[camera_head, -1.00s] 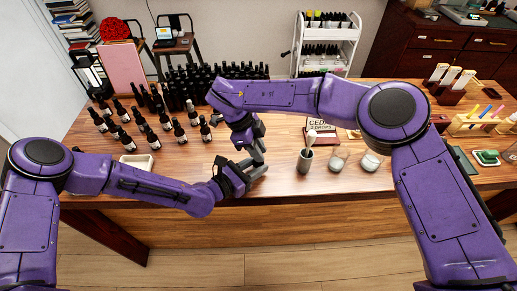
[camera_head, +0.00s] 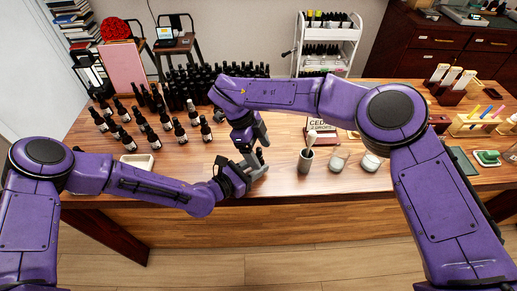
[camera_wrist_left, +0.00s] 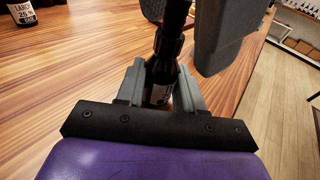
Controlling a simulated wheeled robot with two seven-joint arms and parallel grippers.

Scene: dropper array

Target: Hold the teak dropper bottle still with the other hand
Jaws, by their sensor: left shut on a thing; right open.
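A dark dropper bottle with a black cap (camera_wrist_left: 160,88) stands between the fingers of my left gripper (camera_wrist_left: 160,92) in the left wrist view. Its label is mostly hidden and I cannot read a name on it. In the head view my left gripper (camera_head: 254,172) is shut on this bottle near the table's front edge, and only the dark top of the bottle (camera_head: 260,153) shows. My right gripper (camera_head: 250,150) is open, just above and beside the bottle top. A grey finger of it also shows close by in the left wrist view.
Several labelled dropper bottles (camera_head: 181,132) stand at the left, with a dense dark group behind. A small white tray (camera_head: 137,161) lies front left. A cup with a stick (camera_head: 305,160), two glass jars and a sign reading "2 DROPS" (camera_head: 321,132) stand to the right.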

